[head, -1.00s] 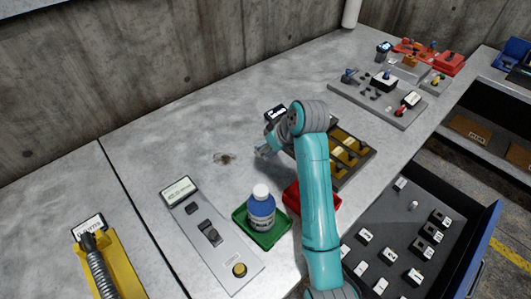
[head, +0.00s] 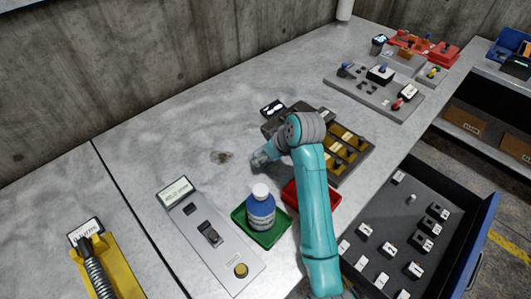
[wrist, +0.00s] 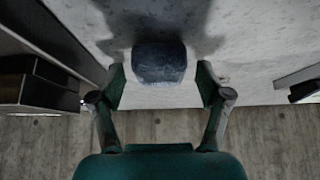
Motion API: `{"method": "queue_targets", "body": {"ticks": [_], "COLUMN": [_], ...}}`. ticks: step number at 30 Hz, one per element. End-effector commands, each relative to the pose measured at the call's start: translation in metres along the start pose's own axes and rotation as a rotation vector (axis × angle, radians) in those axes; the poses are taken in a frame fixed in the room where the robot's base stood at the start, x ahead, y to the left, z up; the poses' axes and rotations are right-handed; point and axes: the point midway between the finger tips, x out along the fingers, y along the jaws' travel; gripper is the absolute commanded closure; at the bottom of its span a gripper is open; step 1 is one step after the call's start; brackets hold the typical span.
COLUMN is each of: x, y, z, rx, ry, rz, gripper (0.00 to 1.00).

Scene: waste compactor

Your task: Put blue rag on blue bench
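A dark blue-grey lump (wrist: 158,62), which may be the blue rag, shows in the wrist view between and just beyond my fingertips. My gripper (wrist: 161,84) is open, with a visible gap on each side of the lump. In the head view my gripper (head: 260,158) is low over the grey bench top (head: 190,125), left of the tray of yellow parts; the lump cannot be made out there. No bench that is clearly blue shows.
A blue bottle (head: 261,210) stands on a green tray (head: 243,231), beside a red tray (head: 297,199). A grey control panel (head: 208,232) lies left of them. A brass-part tray (head: 362,158) is right of my arm. An open blue-fronted drawer (head: 478,238) juts out at right.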

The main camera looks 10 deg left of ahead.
Motion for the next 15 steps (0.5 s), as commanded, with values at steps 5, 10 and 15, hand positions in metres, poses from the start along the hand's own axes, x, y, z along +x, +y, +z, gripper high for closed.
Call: {"method": "queue_targets", "body": {"ticks": [5, 10, 15], "x": [0.0, -0.011, -0.04], "y": [0.0, 0.001, 0.001], "z": [0.0, -0.002, -0.002], "rx": [0.0, 0.0, 0.0], "ry": [0.0, 0.001, 0.003], "rz": [0.0, 0.001, 0.003], "gripper": [0.24, 0.24, 0.24]}}
